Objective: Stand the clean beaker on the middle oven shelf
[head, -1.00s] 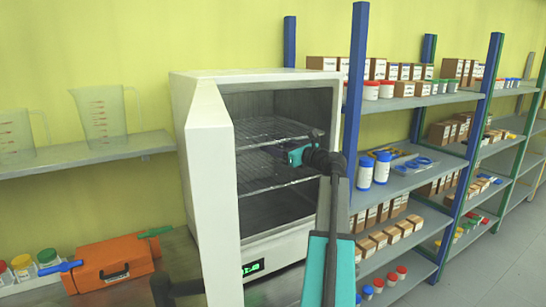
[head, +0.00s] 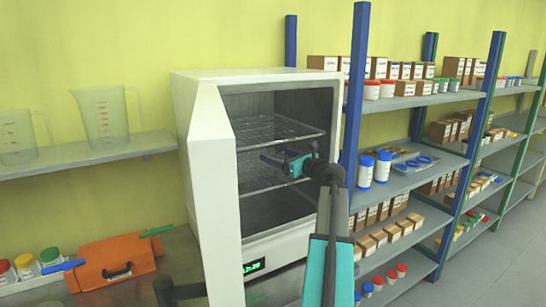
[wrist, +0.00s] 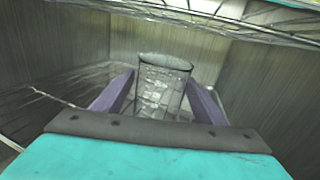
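The clear glass beaker (wrist: 163,88) stands upright between the two purple fingers of my gripper (wrist: 161,80) in the wrist view. The fingertips flank its sides with no clear gap at the tips, so the gripper looks shut on it. The beaker's base is hard to make out. In the head view my gripper (head: 272,159) is inside the open oven (head: 290,80), between the upper wire shelf (head: 275,130) and the wire shelf below it (head: 258,178), close above the lower one. The glass is too faint to pick out there.
The oven door (head: 212,190) stands open at the left of the opening. The upper wire rack (wrist: 230,15) is close overhead in the wrist view. A blue post (head: 354,110) and storage shelving stand at right. An orange case (head: 116,262) and plastic jugs (head: 104,115) are at left.

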